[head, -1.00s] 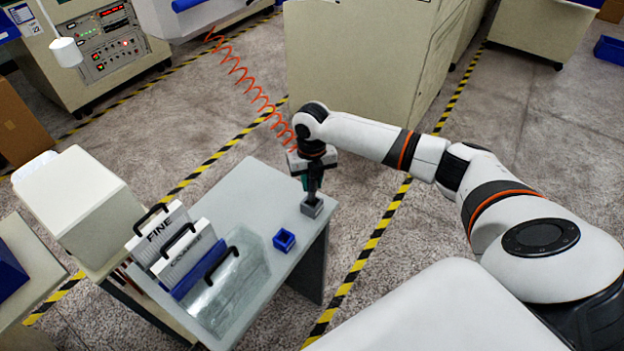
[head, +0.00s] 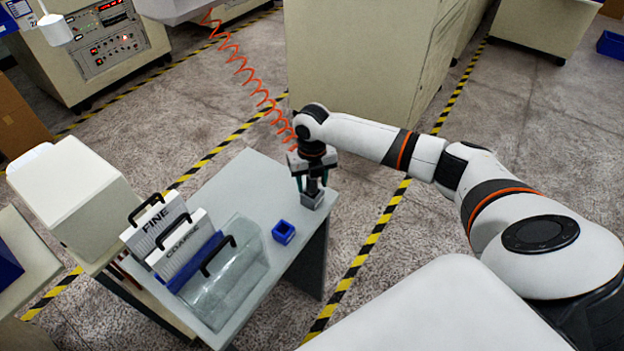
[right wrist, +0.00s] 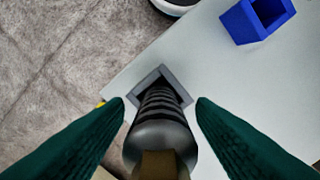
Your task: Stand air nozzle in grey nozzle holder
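The air nozzle (head: 312,186) stands with its lower end in the square grey nozzle holder (head: 313,202) at the table's far right corner. In the right wrist view the black ribbed nozzle (right wrist: 160,125) runs down into the grey holder (right wrist: 178,82); how deep it sits is hard to tell. My right gripper (head: 314,184) is over the holder with its green fingers spread, one on each side of the nozzle. In the right wrist view gaps show between nozzle and fingertips. My left gripper is not in view.
An orange coiled hose (head: 245,75) runs from the back toward my right gripper. A small blue open box (head: 284,233) stands near the holder. FINE and COARSE panels (head: 160,228) and a clear cover (head: 235,275) occupy the table's (head: 235,190) left front. The table's far part is clear.

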